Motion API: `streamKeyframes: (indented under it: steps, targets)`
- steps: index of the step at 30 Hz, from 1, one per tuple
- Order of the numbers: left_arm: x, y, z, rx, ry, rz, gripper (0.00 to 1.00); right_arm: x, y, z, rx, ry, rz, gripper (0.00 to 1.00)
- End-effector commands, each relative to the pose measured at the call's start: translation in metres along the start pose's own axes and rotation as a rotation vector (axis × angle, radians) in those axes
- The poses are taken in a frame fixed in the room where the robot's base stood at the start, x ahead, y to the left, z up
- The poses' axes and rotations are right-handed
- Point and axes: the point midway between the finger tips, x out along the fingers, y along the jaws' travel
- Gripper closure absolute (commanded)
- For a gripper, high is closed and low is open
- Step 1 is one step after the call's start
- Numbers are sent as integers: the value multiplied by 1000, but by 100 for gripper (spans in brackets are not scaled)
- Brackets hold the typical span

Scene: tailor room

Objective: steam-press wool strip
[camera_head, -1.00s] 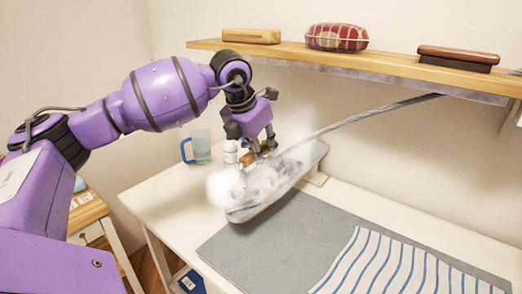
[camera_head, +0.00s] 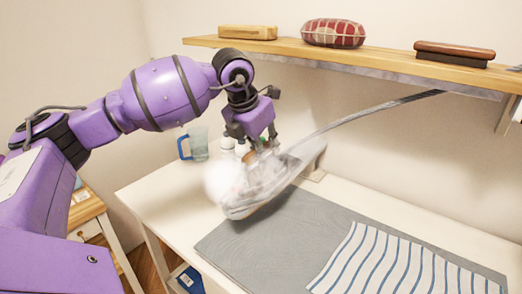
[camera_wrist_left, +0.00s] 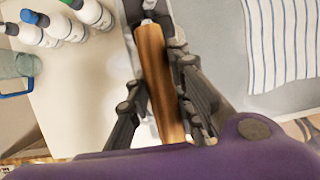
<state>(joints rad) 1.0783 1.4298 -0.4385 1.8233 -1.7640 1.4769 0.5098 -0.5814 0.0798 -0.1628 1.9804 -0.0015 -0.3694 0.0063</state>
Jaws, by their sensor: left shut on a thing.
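My left gripper (camera_head: 261,145) is shut on the wooden handle (camera_wrist_left: 155,75) of a steam iron, its fingers on either side of the handle in the wrist view. In the head view the iron is mostly lost in white steam (camera_head: 224,180) over a narrow pale pressing board (camera_head: 256,205) on the table. A grey hose (camera_head: 355,121) runs from the steam up to the right, towards the shelf. The wool strip cannot be made out; the steam and gripper cover most of the board's top. My right gripper is not in view.
A blue-handled mug (camera_head: 197,145) and bottles (camera_wrist_left: 75,18) stand behind the gripper. A grey mat (camera_head: 265,240) and striped cloth (camera_head: 375,262) lie in front. Above, a wooden shelf (camera_head: 385,62) holds a block (camera_head: 247,32), a checked cushion (camera_head: 333,33) and a brush (camera_head: 454,51).

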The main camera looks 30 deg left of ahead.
Motion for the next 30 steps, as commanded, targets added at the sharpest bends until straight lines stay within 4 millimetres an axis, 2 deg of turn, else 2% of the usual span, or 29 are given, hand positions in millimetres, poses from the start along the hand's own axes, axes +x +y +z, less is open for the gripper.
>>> streamKeyframes:
  steps: [10,30]
  targets:
    - [-2,3,1,0,-4,1,100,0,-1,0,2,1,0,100]
    - [-2,30,0,-1,-3,3,100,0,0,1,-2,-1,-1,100]
